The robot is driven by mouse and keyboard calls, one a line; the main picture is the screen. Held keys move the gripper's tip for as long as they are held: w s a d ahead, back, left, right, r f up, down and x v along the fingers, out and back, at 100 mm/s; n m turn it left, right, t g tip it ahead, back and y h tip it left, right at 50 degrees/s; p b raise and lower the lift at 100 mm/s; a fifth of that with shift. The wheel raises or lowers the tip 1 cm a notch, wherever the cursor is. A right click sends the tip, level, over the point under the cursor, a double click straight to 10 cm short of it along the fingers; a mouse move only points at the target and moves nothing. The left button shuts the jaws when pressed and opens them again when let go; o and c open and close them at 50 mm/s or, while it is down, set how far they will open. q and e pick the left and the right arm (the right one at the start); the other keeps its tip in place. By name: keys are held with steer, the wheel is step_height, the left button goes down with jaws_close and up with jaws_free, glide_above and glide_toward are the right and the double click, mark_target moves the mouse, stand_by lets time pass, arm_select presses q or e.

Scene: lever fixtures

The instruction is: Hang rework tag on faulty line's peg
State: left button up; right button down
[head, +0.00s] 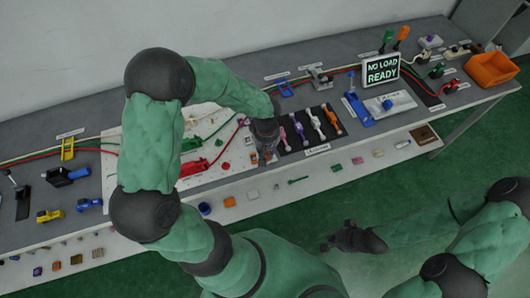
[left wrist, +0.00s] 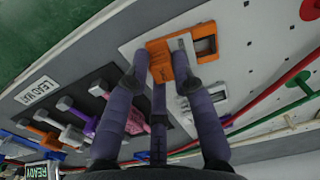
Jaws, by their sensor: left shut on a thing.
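My left gripper (head: 266,157) is over the front edge of the bench, between the white board and the dark lever mat. I cannot make out which peg belongs to the faulty line.
The white perforated board (head: 112,172) carries a red clamp (head: 195,167) and cables. The dark mat (head: 286,146) holds several coloured levers. An orange bin (head: 491,69) stands far right. Small parts lie on the lower shelf.

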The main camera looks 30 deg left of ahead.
arm_select(q)
steer(key=shift+r, duration=0.6)
step_height(320, 180, up, 2)
steer(key=shift+r+p, duration=0.25)
steer(key=shift+p, duration=0.5)
steer(key=s+d+r+p, duration=0.3)
steer(key=s+d+r, duration=0.4)
steer(key=s+r, duration=0.3)
steer(key=n+p, duration=0.1)
steer(key=p, duration=0.1)
glide_toward(267, 152)
steer(key=s+a+r, duration=0.2)
steer(key=s+a, duration=0.1)
steer(key=w+a+f, duration=0.2)
steer(key=a+f, duration=0.2)
steer(key=a, duration=0.8)
steer(key=shift+w+a+n+p, duration=0.15)
steer(key=shift+a+n+p, duration=0.15)
steer(key=shift+n, duration=0.1)
